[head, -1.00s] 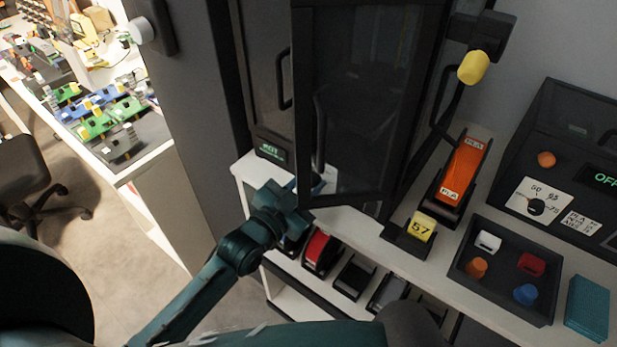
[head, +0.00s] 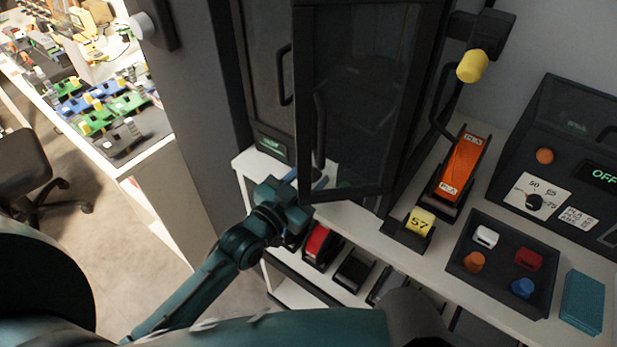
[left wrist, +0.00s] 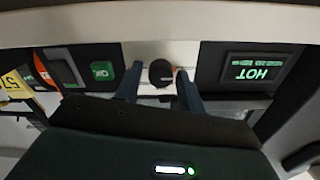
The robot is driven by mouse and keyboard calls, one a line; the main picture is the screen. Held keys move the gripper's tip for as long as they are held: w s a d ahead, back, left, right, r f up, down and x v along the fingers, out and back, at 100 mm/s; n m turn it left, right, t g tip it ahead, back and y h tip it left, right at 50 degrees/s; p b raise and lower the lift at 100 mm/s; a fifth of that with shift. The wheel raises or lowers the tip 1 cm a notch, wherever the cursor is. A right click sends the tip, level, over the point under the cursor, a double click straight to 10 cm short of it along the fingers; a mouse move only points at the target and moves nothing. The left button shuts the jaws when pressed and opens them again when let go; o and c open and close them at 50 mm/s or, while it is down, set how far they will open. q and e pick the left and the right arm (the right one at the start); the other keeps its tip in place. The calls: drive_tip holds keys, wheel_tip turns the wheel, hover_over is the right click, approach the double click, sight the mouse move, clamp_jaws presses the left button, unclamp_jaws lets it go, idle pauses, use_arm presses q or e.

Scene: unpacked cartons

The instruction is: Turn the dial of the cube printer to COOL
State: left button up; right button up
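The cube printer (head: 270,75) is the tall dark cabinet at the centre of the head view, with its glass door swung open. A green-lit display (head: 272,147) sits at its lower front; in the left wrist view the display (left wrist: 258,72) reads HOT, upside down. The printer's dial (left wrist: 161,72) is a dark round knob on a white plate; its pointer setting is unclear. My left gripper (left wrist: 156,92) is open, one blue finger on each side of the dial; firm contact is not clear. The left gripper hides the dial in the head view. My right gripper is not in view.
The open door (head: 355,100) hangs right of my left gripper. A black tray (head: 462,284) with coloured knobs, an orange PLA box (head: 460,168), a yellow 57 block (head: 420,222) and another dial machine (head: 572,150) reading OFF stand rightward. A green button (left wrist: 103,70) is beside the dial.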

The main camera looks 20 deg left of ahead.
use_arm(q)
drive_tip(key=shift+o, duration=0.8)
drive_tip(key=b+v, duration=0.1)
drive_tip(key=v, duration=1.2)
drive_tip(key=shift+s, duration=0.1)
drive_tip(key=s+d+f+n+g+y, duration=0.1)
drive_tip(key=s+d+f+n+g, duration=0.1)
drive_tip(key=f, duration=0.5)
drive_tip(key=s+d+f+n+g+y, duration=0.1)
drive_tip(key=s+f+g, duration=0.3)
drive_tip(key=f, duration=0.4)
drive_tip(key=shift+s+d+n+y, duration=0.25)
drive_tip(key=shift+d+n+y, duration=0.15)
drive_tip(key=shift+d+y, duration=0.1)
drive_tip(key=shift+c, duration=0.3)
